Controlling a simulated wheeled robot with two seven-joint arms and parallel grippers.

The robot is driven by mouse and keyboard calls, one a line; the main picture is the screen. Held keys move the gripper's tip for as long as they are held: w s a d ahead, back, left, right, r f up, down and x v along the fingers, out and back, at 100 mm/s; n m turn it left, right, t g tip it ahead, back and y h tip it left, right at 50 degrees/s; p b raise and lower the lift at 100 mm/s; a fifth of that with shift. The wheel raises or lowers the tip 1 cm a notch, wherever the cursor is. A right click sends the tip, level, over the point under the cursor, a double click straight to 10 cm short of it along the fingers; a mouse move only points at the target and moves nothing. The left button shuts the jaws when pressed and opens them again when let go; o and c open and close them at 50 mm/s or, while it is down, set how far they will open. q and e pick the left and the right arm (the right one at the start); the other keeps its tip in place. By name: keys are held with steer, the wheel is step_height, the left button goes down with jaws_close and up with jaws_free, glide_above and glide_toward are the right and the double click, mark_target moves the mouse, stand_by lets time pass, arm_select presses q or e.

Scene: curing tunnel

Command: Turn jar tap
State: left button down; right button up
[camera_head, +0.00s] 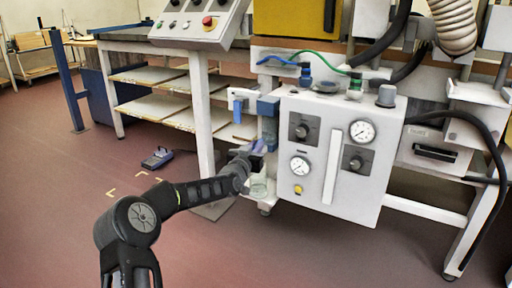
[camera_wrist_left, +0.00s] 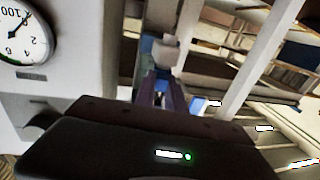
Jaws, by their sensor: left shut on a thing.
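A blue upright block (camera_head: 268,108) is on the left side of the white control box, with a small clear jar (camera_head: 259,188) low down beneath it. My left gripper (camera_head: 257,148) is between the two, against the box's left side. It is shut on a small part there, which looks like the jar tap; the fingers mostly hide it. In the left wrist view my purple-grey fingers (camera_wrist_left: 160,92) are close together, with a pale grey piece (camera_wrist_left: 166,53) and some blue just beyond their tips. The tap's angle cannot be made out. My right gripper is not in view.
The white control box (camera_head: 312,190) carries gauges, knobs and a yellow button; a gauge (camera_wrist_left: 22,35) is near my left wrist. Hoses (camera_head: 485,150) hang at right. A white table leg (camera_head: 202,125) stands left of the gripper. A blue-grey device (camera_head: 157,158) lies on open floor.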

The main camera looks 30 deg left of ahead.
arm_select(q)
steer(key=shift+d+r+y, duration=0.1)
steer(key=shift+d+y, duration=0.05)
steer(key=shift+y, duration=0.15)
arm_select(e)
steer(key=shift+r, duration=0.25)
arm_select(q)
steer(key=shift+w+d+n+g+y+p, duration=0.2)
steer(key=shift+n+g+y+p, duration=0.95)
steer(key=shift+n+y+p, duration=0.5)
steer(key=shift+w+d+n+g+y+p, duration=0.15)
steer(key=shift+d+n+g+y+p, duration=0.1)
steer(key=shift+n+g+y+p, duration=1.35)
steer(key=shift+w+d+n+g+y+p, duration=0.2)
steer(key=shift+n+g+y+p, duration=0.8)
steer(key=shift+y, duration=1.05)
arm_select(e)
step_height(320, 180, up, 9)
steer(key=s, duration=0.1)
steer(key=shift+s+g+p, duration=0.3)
steer(key=shift+p, duration=0.05)
arm_select(q)
steer(key=c, duration=1.4)
jaws_free()
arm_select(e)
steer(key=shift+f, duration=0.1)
arm_select(q)
steer(key=shift+s+d, duration=0.1)
